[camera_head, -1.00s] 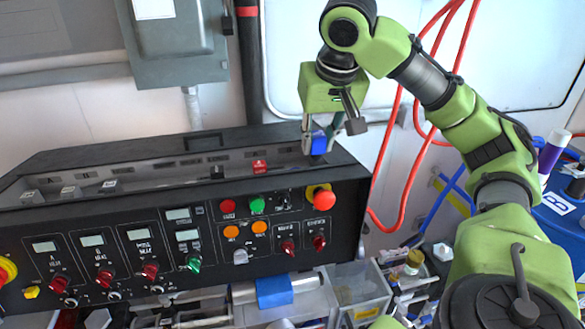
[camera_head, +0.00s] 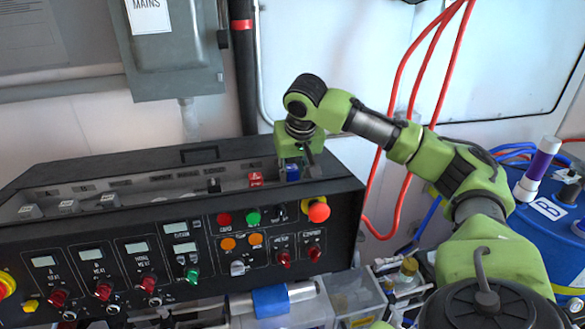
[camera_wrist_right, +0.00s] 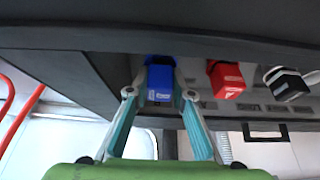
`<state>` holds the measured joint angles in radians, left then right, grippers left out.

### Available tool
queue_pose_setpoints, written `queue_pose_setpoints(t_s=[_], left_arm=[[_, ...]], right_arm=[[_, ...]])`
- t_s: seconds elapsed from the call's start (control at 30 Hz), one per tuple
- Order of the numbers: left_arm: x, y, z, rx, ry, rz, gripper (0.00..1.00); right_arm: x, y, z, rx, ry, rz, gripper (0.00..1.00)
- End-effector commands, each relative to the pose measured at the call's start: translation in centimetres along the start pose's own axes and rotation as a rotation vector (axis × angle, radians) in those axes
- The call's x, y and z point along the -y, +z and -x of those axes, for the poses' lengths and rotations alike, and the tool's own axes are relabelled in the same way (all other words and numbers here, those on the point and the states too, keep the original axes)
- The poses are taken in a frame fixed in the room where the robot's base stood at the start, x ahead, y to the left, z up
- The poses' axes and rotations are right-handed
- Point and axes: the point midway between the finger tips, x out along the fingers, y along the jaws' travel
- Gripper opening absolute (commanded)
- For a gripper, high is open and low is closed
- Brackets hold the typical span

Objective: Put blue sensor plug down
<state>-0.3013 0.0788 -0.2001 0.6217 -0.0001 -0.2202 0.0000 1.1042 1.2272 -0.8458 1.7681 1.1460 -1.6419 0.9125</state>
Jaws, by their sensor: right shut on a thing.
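The blue sensor plug (camera_head: 292,173) is between the fingertips of my right gripper (camera_head: 293,165), low at the right end of the recessed top strip of the black control console (camera_head: 190,214). In the right wrist view the blue plug (camera_wrist_right: 160,80) sits between the two teal-lined fingers of the right gripper (camera_wrist_right: 160,95), which are shut on it. Whether the plug touches the strip is hidden by the console's front edge. My left gripper is not in view.
A red plug (camera_head: 255,179) stands in the strip just left of the blue one, with a black plug (camera_head: 213,185) further left. A red emergency button (camera_head: 318,211) is on the front panel. Red hoses (camera_head: 405,110) hang behind my right arm.

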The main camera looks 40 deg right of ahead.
Motion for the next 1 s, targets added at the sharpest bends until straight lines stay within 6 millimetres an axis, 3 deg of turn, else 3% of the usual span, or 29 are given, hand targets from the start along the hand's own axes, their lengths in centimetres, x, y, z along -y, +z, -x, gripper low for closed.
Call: queue_pose_setpoints(t_s=[0.27,0.3,0.33,0.77,1.0], left_arm=[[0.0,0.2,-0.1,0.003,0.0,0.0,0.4],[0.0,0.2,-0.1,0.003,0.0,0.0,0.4],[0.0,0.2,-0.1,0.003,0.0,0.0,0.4],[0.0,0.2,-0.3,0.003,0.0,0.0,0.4],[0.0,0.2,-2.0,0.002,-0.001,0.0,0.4]], right_arm=[[0.0,0.1,-0.3,0.001,0.001,0.0,0.0],[0.0,0.1,-0.3,0.001,0.001,0.0,0.29],[0.0,0.1,-0.3,0.001,0.001,0.0,0.37],[0.1,0.1,0.1,-0.001,-0.001,0.001,0.38],[0.2,0.1,4.0,-0.005,-0.005,0.001,0.38]])
